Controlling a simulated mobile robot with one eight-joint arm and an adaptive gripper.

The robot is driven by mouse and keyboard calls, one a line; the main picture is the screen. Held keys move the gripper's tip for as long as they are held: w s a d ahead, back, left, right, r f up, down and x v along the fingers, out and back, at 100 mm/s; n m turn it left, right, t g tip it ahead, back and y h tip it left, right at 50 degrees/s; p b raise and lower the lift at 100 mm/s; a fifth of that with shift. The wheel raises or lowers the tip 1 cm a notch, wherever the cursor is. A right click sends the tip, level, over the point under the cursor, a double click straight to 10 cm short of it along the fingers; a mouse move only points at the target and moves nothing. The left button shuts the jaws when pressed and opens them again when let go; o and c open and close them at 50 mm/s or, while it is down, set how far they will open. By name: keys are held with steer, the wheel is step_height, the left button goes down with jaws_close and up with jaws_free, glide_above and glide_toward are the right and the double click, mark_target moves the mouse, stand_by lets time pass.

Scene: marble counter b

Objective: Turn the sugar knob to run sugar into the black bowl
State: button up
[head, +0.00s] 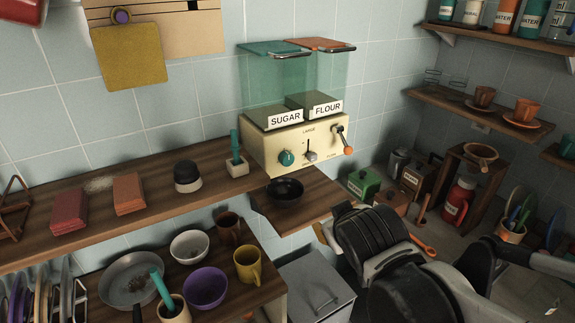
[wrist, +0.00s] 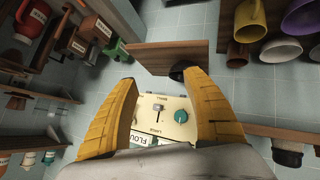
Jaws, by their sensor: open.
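The cream dispenser (head: 262,152) has a SUGAR label (head: 285,118) and a FLOUR label (head: 328,107). The teal knob (head: 287,158) sits under the SUGAR side, and it also shows in the wrist view (wrist: 181,116). The black bowl (head: 285,190) stands upright on a wooden ledge below the dispenser. In the wrist view the bowl (wrist: 178,72) is partly hidden behind a finger. My gripper (wrist: 160,80) is open and empty, its yellow fingers apart, with the dispenser's front visible between them. Its fingertips cannot be made out in the head view.
A small lever (head: 310,155) and an orange-tipped handle (head: 346,146) are also on the dispenser's front. A teal-handled tool in a pale block (head: 237,168) stands left of the dispenser. Canisters (head: 363,183) crowd the right. Mugs and bowls fill the lower shelf (head: 262,297).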

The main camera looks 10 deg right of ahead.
steer(key=w+a+r+n+t+p, duration=0.1)
steer(key=w+a+r+n+t, duration=0.15)
steer(key=w, duration=0.45)
steer(key=n+t+p, duration=0.1)
steer(key=n+t, duration=0.2)
steer(key=n, duration=0.3)
glide_toward(288, 161)
steer(key=shift+m+y, duration=0.25)
steer(key=shift+y, duration=0.15)
steer(key=x, duration=0.3)
steer(key=b+x, duration=0.1)
steer(key=x, duration=0.3)
steer(key=b+x, duration=0.1)
steer(key=x, duration=0.2)
steer(key=shift+w+d, duration=0.15)
steer(key=shift+d, duration=0.15)
steer(key=c, duration=1.2)
